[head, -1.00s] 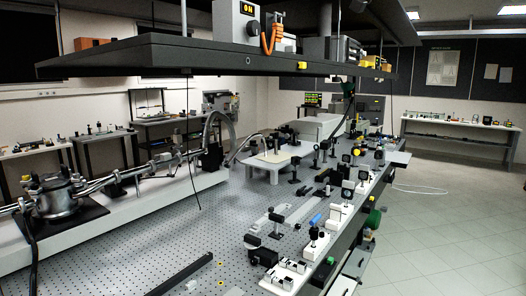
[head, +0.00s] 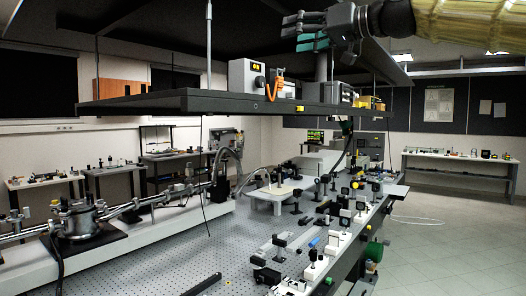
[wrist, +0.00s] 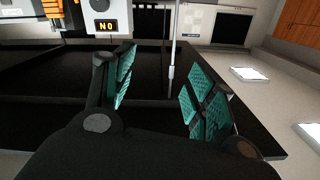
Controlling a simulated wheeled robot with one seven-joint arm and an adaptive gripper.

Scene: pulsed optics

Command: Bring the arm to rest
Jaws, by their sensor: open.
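My gripper (head: 300,32) is at the top of the head view, raised in front of the overhead shelf. Its arm enters from the upper right in a straw-coloured sleeve. The gripper points left and is empty. In the wrist view my gripper (wrist: 155,95) shows two fingers with teal pads, spread apart, with nothing between them. Beyond them are the dark shelf and a grey post (wrist: 172,62).
The overhead shelf (head: 180,103) carries a controller box with a lit display (head: 247,75) and an orange coiled cable (head: 273,90). Below, the perforated optical table (head: 180,255) holds many mounted optics. Floor at the right (head: 450,240) is clear.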

